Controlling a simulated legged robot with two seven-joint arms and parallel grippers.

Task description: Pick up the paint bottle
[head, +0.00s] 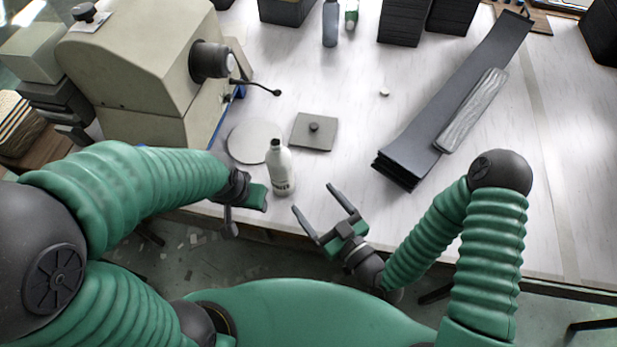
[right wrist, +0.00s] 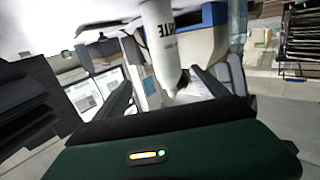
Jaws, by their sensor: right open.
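The paint bottle (head: 281,172) is white with a dark cap and dark lettering. It stands upright on the table near the front edge. My right gripper (head: 313,197) is open and empty, to the right of the bottle and apart from it, with its fingers pointing up and left.
A large beige machine (head: 150,60) stands at the left. A round plate (head: 255,142) and a square plate with a knob (head: 314,131) lie behind the bottle. Long dark panels (head: 455,95) lie at the right. Dark stacks (head: 403,22) stand at the back. The middle table is mostly clear.

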